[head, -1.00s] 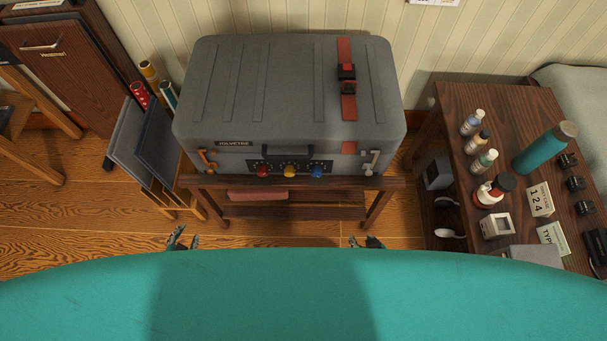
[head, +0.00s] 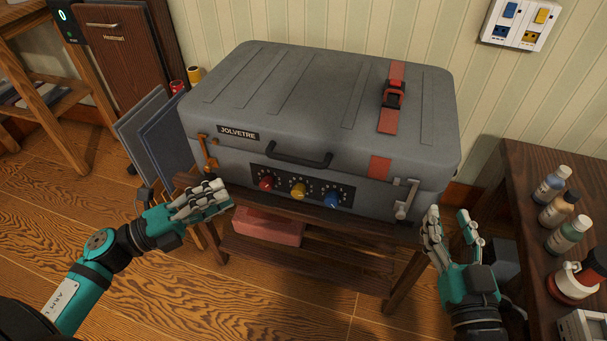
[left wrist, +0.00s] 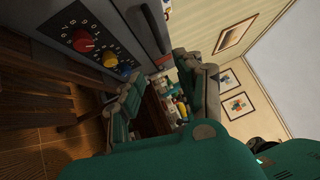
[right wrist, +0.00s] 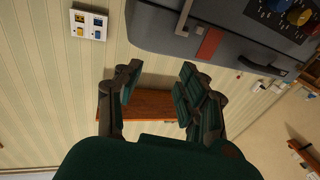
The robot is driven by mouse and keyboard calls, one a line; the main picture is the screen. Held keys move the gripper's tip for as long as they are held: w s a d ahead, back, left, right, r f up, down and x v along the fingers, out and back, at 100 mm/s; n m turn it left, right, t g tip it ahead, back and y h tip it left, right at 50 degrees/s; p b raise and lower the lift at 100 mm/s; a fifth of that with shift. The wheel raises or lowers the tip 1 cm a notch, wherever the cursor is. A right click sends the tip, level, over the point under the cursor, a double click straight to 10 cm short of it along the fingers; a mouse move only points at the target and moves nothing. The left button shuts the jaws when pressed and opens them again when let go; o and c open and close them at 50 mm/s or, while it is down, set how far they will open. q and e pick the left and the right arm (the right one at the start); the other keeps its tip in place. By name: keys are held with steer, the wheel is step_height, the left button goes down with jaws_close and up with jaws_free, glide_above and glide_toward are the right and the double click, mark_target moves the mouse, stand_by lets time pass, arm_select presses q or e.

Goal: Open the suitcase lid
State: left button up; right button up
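The grey suitcase (head: 320,100) lies flat and shut on a wooden stand. A red strap with a buckle (head: 393,95) crosses its lid (head: 270,85). Its front has a dark handle (head: 300,158), red, yellow and blue dials (head: 298,190), an orange left latch (head: 208,152) and a silver right latch (head: 405,198). My left gripper (head: 220,195) is empty, in front of the suitcase's left front corner; its fingers are apart in the left wrist view (left wrist: 160,75). My right gripper (head: 451,217) is open and empty beside the right front corner. Both seem clear of the suitcase.
The wooden stand (head: 310,258) holds a pink box (head: 268,226) on its lower shelf. A dark side table (head: 520,190) with bottles stands close to my right arm. Blue-grey folders (head: 160,145) lean at left. The wall has a switch panel (head: 519,22).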

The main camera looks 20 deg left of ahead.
arm_select(q)
glide_toward(297, 159)
steer(key=shift+f+x, duration=0.15)
steer(key=shift+x, duration=2.35)
steer(key=shift+f+x, duration=0.2)
steer(key=shift+x, duration=2.3)
arm_select(e)
steer(key=shift+a+r+t, duration=0.15)
steer(key=shift+r+t, duration=0.45)
steer(key=shift+r, duration=0.3)
arm_select(q)
jaws_close()
steer(key=shift+f, duration=0.1)
